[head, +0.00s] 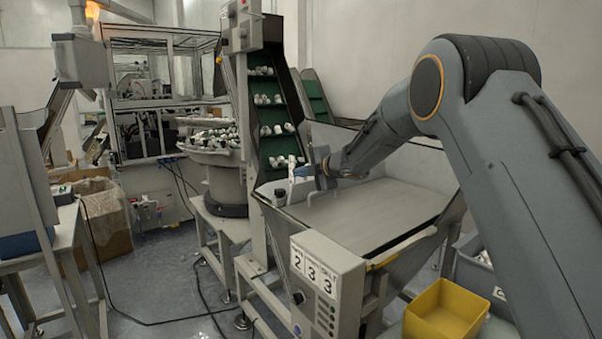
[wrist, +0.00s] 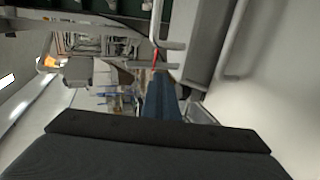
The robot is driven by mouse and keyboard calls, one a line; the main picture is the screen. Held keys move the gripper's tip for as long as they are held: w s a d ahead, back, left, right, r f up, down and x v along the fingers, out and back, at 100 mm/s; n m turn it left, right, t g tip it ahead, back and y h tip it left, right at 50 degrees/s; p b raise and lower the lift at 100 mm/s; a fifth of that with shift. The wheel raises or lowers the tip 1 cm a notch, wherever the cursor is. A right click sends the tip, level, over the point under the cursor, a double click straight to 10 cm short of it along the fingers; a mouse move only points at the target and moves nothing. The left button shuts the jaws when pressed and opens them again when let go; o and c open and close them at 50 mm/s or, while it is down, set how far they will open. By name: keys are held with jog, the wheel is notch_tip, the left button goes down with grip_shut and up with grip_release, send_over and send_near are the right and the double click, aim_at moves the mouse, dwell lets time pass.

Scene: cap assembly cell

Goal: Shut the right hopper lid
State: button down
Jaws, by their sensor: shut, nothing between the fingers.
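The right hopper lid (head: 370,212) is a pale grey flat panel. In the head view it lies nearly level across the hopper top, at centre right. A small pale bar, perhaps its handle, stands at its left end. My gripper (head: 298,171) is above the lid's far left corner, shut and empty, with its fingers pointing left. In the wrist view the blue fingers (wrist: 160,98) are together, close to a pale bent bar (wrist: 168,45) with a red strip. I cannot tell whether they touch it. My gripper's body hides part of the lid's far left corner.
A green cleated conveyor (head: 275,115) carrying white caps rises behind the hopper. A control box (head: 328,280) numbered 2 3 3 is at the hopper's front. A yellow bin (head: 447,312) stands at lower right. A bowl feeder (head: 222,160) is left of the conveyor. Cables cross the floor.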

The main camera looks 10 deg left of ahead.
jog(key=shift+r, duration=0.1)
notch_tip(320, 180, up, 14)
jog(key=p, duration=0.4)
jog(key=s+d+f+m+h, duration=0.25)
jog(key=d+m, duration=0.25)
jog(key=d, duration=0.3)
jog(key=s+d+f+m+t+h, duration=0.1)
jog(key=s+d+f+m+h, duration=0.2)
jog(key=d, duration=0.5)
jog(key=s+d+f+m+h, duration=0.2)
jog(key=d+f+m, duration=0.3)
jog(key=d+m, duration=0.15)
jog(key=s+d+f+m+g+h, duration=0.2)
jog(key=s+d+f+m+g, duration=0.15)
jog(key=s+d+f, duration=0.55)
jog(key=s+d+f+m+g+h, duration=0.25)
jog(key=s+d+m, duration=0.2)
jog(key=s, duration=0.95)
jog(key=s+f+m+g+y, duration=0.1)
jog(key=s+f+m+g, duration=0.1)
jog(key=s, duration=0.8)
jog(key=s+d+f+m+g, duration=0.1)
jog(key=s+f, duration=0.4)
jog(key=s, duration=0.6)
jog(key=shift+d+m+g+y, duration=0.15)
jog(key=shift+m+g+y, duration=0.3)
jog(key=shift+m, duration=0.5)
